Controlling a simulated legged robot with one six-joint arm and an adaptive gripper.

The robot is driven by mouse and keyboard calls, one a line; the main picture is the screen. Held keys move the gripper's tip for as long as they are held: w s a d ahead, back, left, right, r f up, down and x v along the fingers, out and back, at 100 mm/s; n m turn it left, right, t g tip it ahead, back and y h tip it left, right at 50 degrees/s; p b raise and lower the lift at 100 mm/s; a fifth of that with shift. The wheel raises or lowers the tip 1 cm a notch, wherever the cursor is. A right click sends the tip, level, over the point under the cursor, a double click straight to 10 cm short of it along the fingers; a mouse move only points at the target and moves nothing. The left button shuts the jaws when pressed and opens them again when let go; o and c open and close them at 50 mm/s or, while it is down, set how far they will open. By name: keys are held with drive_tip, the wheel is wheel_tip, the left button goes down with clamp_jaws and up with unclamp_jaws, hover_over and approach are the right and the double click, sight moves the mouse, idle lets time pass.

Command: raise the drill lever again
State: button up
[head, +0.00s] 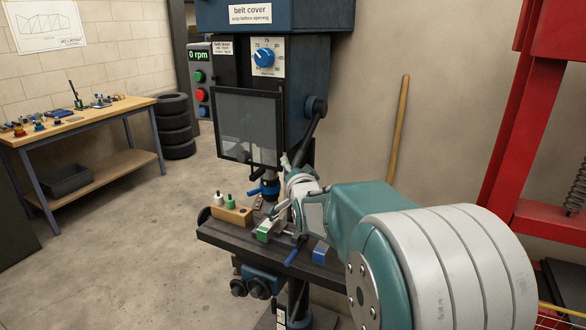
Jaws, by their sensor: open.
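The drill press (262,75) stands in the middle of the head view. Its black lever (306,138) runs from a round hub (316,106) on the right side of the drill head, slanting down and left. The lever's lower end comes close to my gripper (286,172). My gripper is open at the end of my teal and grey arm, above the drill table. My wrist partly hides the fingers, and I cannot tell whether they touch the lever.
A clear guard (248,128) hangs before the spindle. The drill table (222,234) carries a wooden block (232,215) with small bottles, a vise with a blue handle (296,250) and a blue block (320,252). A red frame (515,130) stands right; a workbench (85,122) stands left.

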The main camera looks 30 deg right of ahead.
clamp_jaws()
drive_tip(key=shift+r, duration=0.15)
